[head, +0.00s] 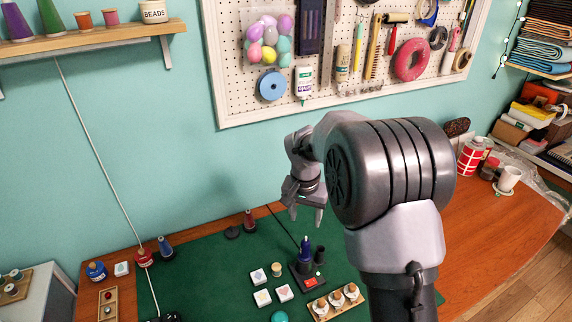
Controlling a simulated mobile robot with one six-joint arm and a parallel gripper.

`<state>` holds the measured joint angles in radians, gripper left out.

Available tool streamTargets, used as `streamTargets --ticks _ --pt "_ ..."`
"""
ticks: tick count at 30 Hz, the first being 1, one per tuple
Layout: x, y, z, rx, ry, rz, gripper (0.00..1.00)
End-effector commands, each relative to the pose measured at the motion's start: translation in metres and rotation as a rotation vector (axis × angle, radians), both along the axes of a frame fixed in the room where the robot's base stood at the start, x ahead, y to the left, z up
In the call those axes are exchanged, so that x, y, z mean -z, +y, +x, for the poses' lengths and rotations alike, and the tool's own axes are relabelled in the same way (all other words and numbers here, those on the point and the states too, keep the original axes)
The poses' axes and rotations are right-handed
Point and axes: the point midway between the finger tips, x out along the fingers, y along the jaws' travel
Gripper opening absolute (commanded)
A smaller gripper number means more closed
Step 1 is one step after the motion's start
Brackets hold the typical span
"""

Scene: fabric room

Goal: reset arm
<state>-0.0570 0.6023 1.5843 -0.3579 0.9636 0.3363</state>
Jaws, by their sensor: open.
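My arm rises from the bottom right of the head view and bends over the table. My gripper (305,211) hangs above the green mat (205,267), near its back edge, pointing down. Its two fingers are apart and I see nothing between them. Part of the arm's far side is hidden behind its large grey joint.
Below the gripper stand a dark device with a blue-tipped piece (305,250), several white tiles (284,292) and a wooden tray of spools (335,303). Spools (144,257) stand at left. A pegboard (236,105) hangs behind; a cup (507,179) stands at right.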

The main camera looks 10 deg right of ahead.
Motion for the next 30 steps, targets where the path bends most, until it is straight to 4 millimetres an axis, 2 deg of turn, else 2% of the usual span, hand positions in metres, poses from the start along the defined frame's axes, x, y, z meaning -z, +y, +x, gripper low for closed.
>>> streamTargets --ticks 2,5,6,8,9,12,15,18,20,30 --pt "-0.015 0.000 -0.010 -0.002 -0.020 0.010 0.53" --pt "-0.060 0.002 -0.052 -0.014 -0.081 0.048 0.53" --pt "-0.079 0.003 -0.079 -0.022 -0.113 0.068 0.53" --pt "-0.101 0.006 -0.124 -0.036 -0.163 0.098 0.53" --pt "-0.110 0.008 -0.154 -0.047 -0.197 0.118 0.53" --pt "-0.114 0.015 -0.224 -0.073 -0.276 0.158 0.53" --pt "-0.104 0.021 -0.273 -0.096 -0.336 0.187 0.53" --pt "-0.094 0.025 -0.300 -0.110 -0.372 0.203 0.53" --pt "-0.091 0.026 -0.307 -0.114 -0.383 0.207 0.53" --pt "-0.091 0.027 -0.310 -0.116 -0.386 0.208 0.53"
